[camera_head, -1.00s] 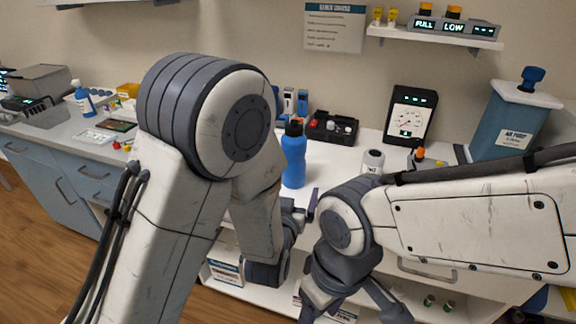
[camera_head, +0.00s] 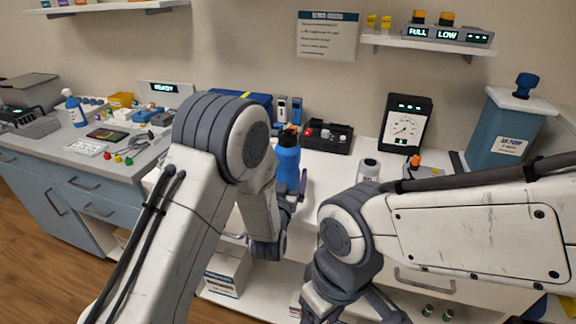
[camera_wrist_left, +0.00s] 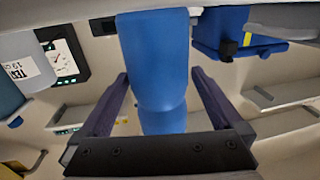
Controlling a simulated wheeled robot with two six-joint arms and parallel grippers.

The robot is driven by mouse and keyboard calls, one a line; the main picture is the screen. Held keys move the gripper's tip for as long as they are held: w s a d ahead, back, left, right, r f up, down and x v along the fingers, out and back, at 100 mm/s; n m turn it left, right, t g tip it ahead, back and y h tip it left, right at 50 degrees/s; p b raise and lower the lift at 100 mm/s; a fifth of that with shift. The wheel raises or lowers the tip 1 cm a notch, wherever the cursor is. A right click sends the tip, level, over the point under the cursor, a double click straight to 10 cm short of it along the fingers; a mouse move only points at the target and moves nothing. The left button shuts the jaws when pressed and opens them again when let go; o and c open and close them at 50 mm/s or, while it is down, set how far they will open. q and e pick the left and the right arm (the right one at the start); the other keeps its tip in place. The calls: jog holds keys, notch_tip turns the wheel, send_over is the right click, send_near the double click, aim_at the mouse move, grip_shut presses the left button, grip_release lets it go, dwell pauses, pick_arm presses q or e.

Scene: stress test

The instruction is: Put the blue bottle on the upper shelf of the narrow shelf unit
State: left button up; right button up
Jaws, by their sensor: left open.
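The blue bottle (camera_head: 287,163) with a dark cap stands upright on the white worktop (camera_head: 325,183), partly hidden by my left arm. My left gripper (camera_head: 294,188) is at the bottle's lower part, with one purple finger showing on its right side. In the left wrist view the bottle (camera_wrist_left: 155,60) lies between the two open fingers, with gaps on both sides. My right gripper (camera_head: 350,303) is open and empty at the bottom edge, fingertips cut off. I cannot tell whether the pale shelves in the left wrist view (camera_wrist_left: 285,92) belong to the narrow shelf unit.
A blue case (camera_head: 240,100) is behind my left arm. A wall shelf (camera_head: 425,46) hangs above. Some worktop right of the bottle is clear.

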pick_arm(q)
jog(key=shift+w+d, duration=0.15)
jog(key=shift+w, duration=0.4)
jog(key=c, duration=1.5)
grip_shut()
jog(key=shift+r, duration=0.1)
